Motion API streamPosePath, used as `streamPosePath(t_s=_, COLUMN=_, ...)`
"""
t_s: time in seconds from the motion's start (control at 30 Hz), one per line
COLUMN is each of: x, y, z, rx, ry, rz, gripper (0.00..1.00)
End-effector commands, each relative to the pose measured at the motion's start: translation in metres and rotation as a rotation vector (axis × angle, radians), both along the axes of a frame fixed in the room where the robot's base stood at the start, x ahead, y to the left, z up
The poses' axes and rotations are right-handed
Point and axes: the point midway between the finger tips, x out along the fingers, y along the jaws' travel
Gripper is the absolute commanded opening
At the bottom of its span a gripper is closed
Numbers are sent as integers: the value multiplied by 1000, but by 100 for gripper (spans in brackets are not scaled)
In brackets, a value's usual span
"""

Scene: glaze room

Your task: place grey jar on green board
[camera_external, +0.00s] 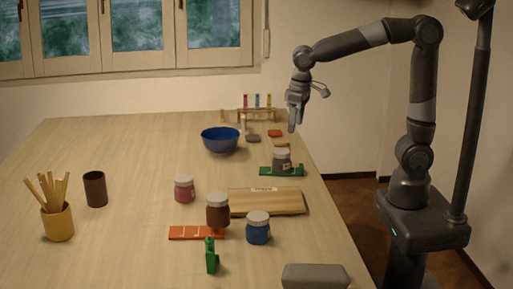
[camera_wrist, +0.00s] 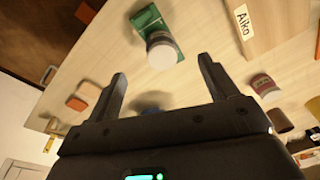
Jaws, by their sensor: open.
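The grey jar (camera_external: 282,163) with a pale lid stands upright on the green board (camera_external: 266,171), near the table's right edge. In the wrist view the jar (camera_wrist: 163,52) is seen from above, its lid towards me, overlapping the green board (camera_wrist: 147,21) beneath it. My gripper (camera_external: 292,130) is open and empty, above and a little behind the jar in the external view. In the wrist view the jar shows beyond the gap between my two fingers (camera_wrist: 163,70), and neither finger appears to touch it.
A wooden board (camera_external: 265,203) labelled Aiko lies in front. A brown jar (camera_external: 218,214) stands by the red board (camera_external: 182,233), near a blue jar (camera_external: 258,230) and pink jar (camera_external: 184,191). A blue bowl (camera_external: 220,142) stands left.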

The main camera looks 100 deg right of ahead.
Motion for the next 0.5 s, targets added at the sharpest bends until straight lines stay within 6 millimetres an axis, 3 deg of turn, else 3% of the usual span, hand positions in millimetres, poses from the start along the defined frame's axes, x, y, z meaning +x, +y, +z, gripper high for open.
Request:
streamPosePath(t_s=0.2, x=-62, y=25, z=20, rx=-31, ry=-134, rz=150, gripper=79)
streamPosePath(t_s=0.5, x=-137, y=48, z=18, rx=-87, ry=-302, rz=341, gripper=79)
